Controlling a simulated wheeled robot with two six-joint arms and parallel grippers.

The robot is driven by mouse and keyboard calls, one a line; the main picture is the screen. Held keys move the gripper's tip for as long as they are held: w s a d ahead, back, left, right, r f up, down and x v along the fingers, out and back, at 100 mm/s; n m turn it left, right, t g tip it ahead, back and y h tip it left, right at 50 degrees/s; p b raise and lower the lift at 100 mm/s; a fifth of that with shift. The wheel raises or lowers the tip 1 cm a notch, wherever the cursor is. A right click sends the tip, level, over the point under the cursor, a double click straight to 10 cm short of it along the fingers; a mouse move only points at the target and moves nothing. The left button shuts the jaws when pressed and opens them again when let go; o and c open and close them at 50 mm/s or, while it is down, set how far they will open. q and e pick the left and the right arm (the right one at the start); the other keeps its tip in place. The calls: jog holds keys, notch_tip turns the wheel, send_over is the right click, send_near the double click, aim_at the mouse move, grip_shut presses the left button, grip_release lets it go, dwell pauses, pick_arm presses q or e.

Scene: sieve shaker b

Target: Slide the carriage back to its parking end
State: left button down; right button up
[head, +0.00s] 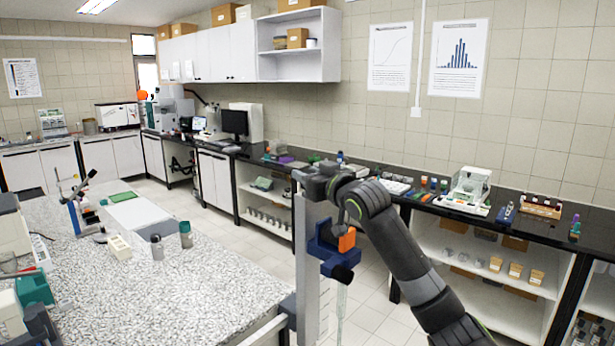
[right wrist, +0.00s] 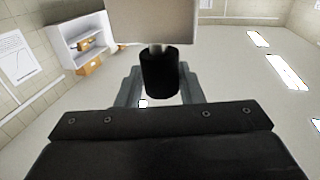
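A grey upright rail (head: 308,270) stands at the table's front right edge in the head view. A blue carriage (head: 322,249) with an orange part (head: 347,240) and a dark knob-like end (head: 342,273) sits on its upper half. My right arm comes in from the lower right, with my right gripper (head: 345,220) at the carriage, partly hidden by my wrist. In the right wrist view, its two grey fingers lie close against both sides of a black knob (right wrist: 160,75). A short shaft joins the knob to a beige block (right wrist: 150,22). My left gripper is not seen.
A dark wall bench (head: 400,195) carries instruments, including a balance (head: 466,190). Open floor lies between table and bench.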

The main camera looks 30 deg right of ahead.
jog(key=shift+o, duration=1.2)
jog(key=shift+w+d, duration=0.1)
jog(key=shift+d, duration=0.05)
jog(key=shift+o, duration=0.4)
jog(key=shift+w+d+f, duration=0.1)
jog(key=shift+s+f+b, duration=0.1)
jog(key=shift+s+b, duration=0.4)
jog(key=shift+s, duration=0.25)
jog(key=s+d+b, duration=0.1)
jog(key=s+b, duration=0.8)
jog(key=s, duration=0.7)
jog(key=shift+d, duration=0.2)
